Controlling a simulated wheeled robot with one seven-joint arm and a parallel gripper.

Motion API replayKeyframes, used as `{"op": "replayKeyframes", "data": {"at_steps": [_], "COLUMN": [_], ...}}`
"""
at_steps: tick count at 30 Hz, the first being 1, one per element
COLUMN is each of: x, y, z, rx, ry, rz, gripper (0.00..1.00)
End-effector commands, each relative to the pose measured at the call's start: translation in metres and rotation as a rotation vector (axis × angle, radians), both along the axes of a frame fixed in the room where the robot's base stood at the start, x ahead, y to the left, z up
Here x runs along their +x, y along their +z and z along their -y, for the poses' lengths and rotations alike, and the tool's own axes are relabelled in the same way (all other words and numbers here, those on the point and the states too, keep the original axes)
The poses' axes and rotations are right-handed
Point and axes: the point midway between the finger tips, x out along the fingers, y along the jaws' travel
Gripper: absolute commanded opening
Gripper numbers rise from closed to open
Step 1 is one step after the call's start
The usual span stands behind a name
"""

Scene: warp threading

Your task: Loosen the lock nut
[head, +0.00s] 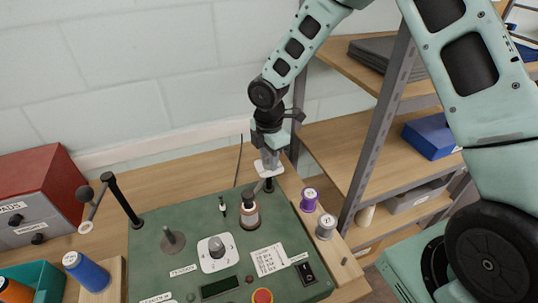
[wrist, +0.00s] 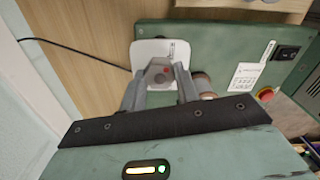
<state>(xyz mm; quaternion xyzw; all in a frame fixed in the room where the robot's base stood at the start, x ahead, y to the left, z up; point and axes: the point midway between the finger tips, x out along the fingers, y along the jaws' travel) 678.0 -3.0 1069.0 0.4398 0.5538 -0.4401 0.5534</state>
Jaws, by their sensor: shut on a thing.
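The lock nut (wrist: 160,73) is a grey six-sided piece with a small red mark, seen in the wrist view in front of a white plate (wrist: 145,47). My gripper (wrist: 162,80) has its two grey fingers on either side of the nut, shut on it. In the head view my gripper (head: 269,160) reaches down to the white plate (head: 262,171) at the back right corner of the green machine (head: 190,262). The nut itself is hidden there by the fingers.
A spool on a spindle (head: 249,211) stands close to my gripper on the machine. A purple spool (head: 309,199) and a grey spool (head: 326,227) stand to the right. A metal shelf post (head: 376,133) rises close by on the right. A thin black cable (wrist: 72,49) runs across the wooden bench.

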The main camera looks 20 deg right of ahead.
Motion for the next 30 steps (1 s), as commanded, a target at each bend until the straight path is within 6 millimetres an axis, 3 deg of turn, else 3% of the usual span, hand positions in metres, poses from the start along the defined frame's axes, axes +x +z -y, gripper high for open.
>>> {"op": "replayKeyframes", "data": {"at_steps": [19, 20, 22, 30], "x": [0.0019, 0.0019, 0.0017, 0.0007], "y": [0.002, 0.002, 0.0018, 0.0011], "z": [-0.0016, -0.0016, -0.0014, -0.0007], "rx": [0.003, 0.003, 0.002, 0.001], "ry": [0.052, 0.052, 0.052, 0.05], "rz": [0.007, 0.007, 0.006, 0.003], "gripper": [0.08, 0.37, 0.53, 0.53]}}
